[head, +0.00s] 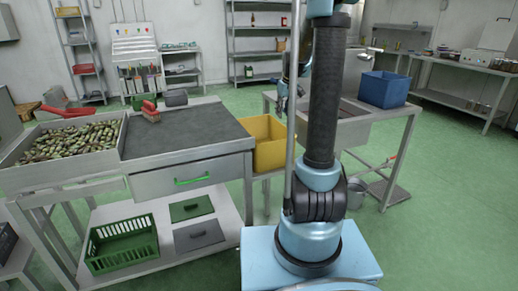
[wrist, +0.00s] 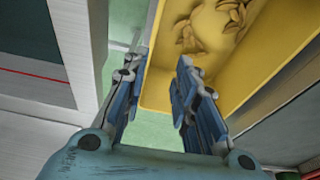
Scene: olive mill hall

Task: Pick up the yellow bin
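The yellow bin (head: 268,150) stands between the grey workbench and the metal sink table, partly hidden by my arm in the head view. In the wrist view the yellow bin (wrist: 262,62) fills the upper right, with yellow and brownish finger-like contents at its far end. My gripper (wrist: 161,56) is open. In the picture, the bin's left wall shows between its blue fingers, the left finger outside and the right finger overlapping the bin. I cannot tell whether they touch it. In the head view my gripper (head: 283,96) is small and partly hidden behind my arm.
The workbench (head: 185,130) carries an olive tray (head: 70,142) and a red-handled brush (head: 150,112). A blue bin (head: 384,89) stands on the sink table (head: 345,128). A green crate (head: 123,243) sits on the lower shelf. Green floor is free at right.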

